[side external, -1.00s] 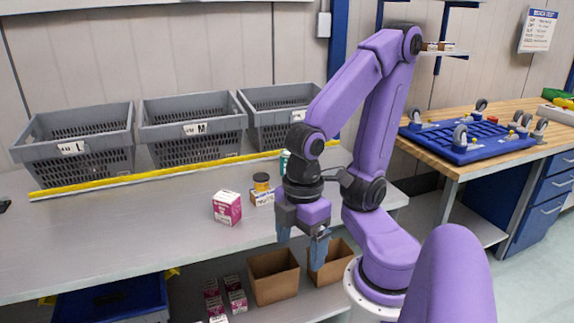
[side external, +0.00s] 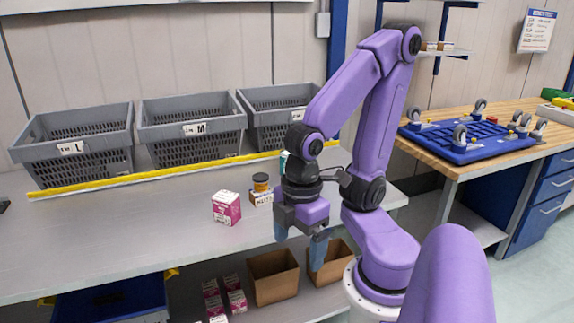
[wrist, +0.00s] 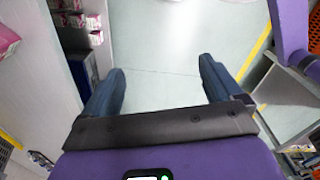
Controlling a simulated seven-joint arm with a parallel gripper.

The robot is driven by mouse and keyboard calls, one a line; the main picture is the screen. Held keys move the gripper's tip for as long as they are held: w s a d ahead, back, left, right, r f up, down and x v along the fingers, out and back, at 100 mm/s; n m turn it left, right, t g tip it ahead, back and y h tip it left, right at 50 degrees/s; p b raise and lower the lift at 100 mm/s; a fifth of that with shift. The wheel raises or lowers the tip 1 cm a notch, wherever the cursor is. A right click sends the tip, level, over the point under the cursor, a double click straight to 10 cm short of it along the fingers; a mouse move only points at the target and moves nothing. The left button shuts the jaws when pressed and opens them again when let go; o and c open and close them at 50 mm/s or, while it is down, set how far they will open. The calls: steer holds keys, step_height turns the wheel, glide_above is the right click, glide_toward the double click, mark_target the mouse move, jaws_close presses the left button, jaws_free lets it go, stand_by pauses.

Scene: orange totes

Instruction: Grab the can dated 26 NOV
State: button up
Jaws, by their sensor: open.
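A small dark can with an orange band (side external: 261,182) stands on a small white and orange box (side external: 259,198) on the grey bench. A teal and white can (side external: 284,160) stands farther back, partly hidden behind my arm. No date can be read on either can. My gripper (side external: 300,240) points down at the bench's front edge, right of and nearer than the cans, touching neither. In the wrist view my gripper (wrist: 160,72) has its blue fingers wide apart with nothing between them, only pale floor beyond.
A pink and white box (side external: 226,208) stands left of the dark can. Grey baskets (side external: 192,131) line the back behind a yellow strip (side external: 150,178). Open cardboard boxes (side external: 274,282) sit on the shelf below.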

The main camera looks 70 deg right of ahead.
steer(key=w+d+t+h, duration=0.2)
steer(key=w+d, duration=0.2)
steer(key=w, duration=0.5)
steer(key=w+d+t+h, duration=0.1)
steer(key=w+d+h, duration=0.1)
steer(key=w+d, duration=0.5)
steer(key=w+d+n+h, duration=0.2)
steer(key=w+d+h, duration=0.2)
steer(key=w+d, duration=0.7)
steer(key=n+h, duration=0.5)
steer(key=h, duration=0.1)
glide_above(283, 154)
steer(key=shift+g, duration=0.4)
steer(key=f, duration=0.4)
steer(key=shift+s+d+f, duration=0.2)
steer(key=shift+s+d, duration=0.1)
steer(key=shift+s, duration=0.05)
steer(key=shift+s+d+f, duration=0.15)
steer(key=shift+d+f, duration=0.05)
steer(key=shift+d, duration=0.05)
steer(key=shift+f, duration=1.85)
step_height(283, 154, down, 4)
steer(key=shift+r, duration=0.25)
steer(key=shift+d+f, duration=0.1)
steer(key=shift+d, duration=0.6)
steer(key=shift+x, duration=0.75)
